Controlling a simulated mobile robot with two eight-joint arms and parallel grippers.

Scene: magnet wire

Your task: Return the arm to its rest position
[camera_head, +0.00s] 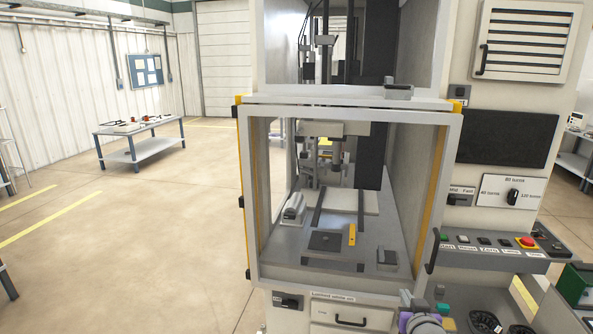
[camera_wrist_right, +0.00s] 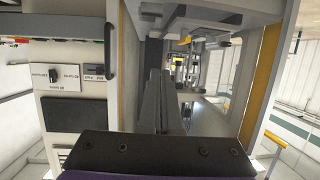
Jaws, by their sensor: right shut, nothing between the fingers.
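My right gripper (camera_wrist_right: 160,78) shows in the right wrist view with its two long grey fingers together and nothing between them. It points toward the light grey machine (camera_wrist_right: 128,60), with the open bay of the machine ahead and to its right. In the head view only part of my right arm shows, a purple and grey piece (camera_head: 424,324) at the bottom edge, in front of the machine's lower front. The fingertips are hard to make out there. My left gripper is in neither view.
The machine's bay (camera_head: 325,262) holds a small yellow block (camera_head: 352,235) and a dark square plate (camera_head: 325,240). A button shelf (camera_head: 490,245) with a red button (camera_head: 527,242) juts out at right. A work table (camera_head: 140,140) stands far left; the floor between is clear.

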